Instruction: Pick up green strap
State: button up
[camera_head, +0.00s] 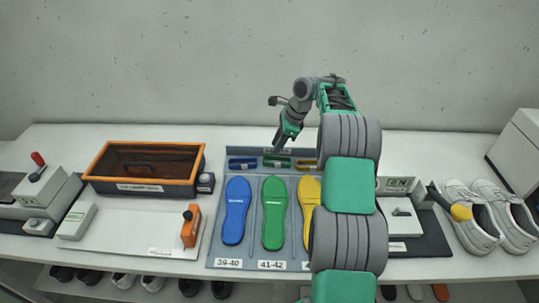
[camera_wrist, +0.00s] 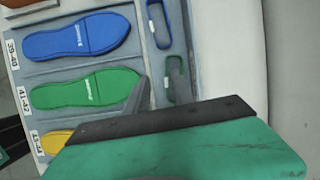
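The green strap (camera_head: 277,163) lies in the middle slot of the strap row at the back of the grey-blue tray (camera_head: 258,205). In the wrist view, the green strap (camera_wrist: 170,76) shows as a dark green loop beside the toe of the green insole. My gripper (camera_head: 278,147) hangs just above and behind the strap in the head view, apart from it as far as I can tell. In the wrist view, one grey finger lies between the green insole and the strap. The other finger is hidden, so the opening is unclear.
A blue strap (camera_head: 242,164) and a yellow strap (camera_head: 306,165) flank the green one. Blue (camera_head: 235,210), green (camera_head: 273,212) and yellow (camera_head: 308,205) insoles lie in front. An orange-rimmed box (camera_head: 98,160) stands left; white shoes (camera_head: 468,215) stand right.

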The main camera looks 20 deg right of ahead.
aim_at(278, 165)
jog(key=shift+w+d+f+m, duration=0.25)
jog(key=shift+d+f+m, duration=0.8)
jog(key=shift+f, duration=0.2)
jog(key=x, duration=0.7)
jog(key=shift+f+p, duration=0.3)
jog(key=shift+f, duration=0.05)
grip_shut()
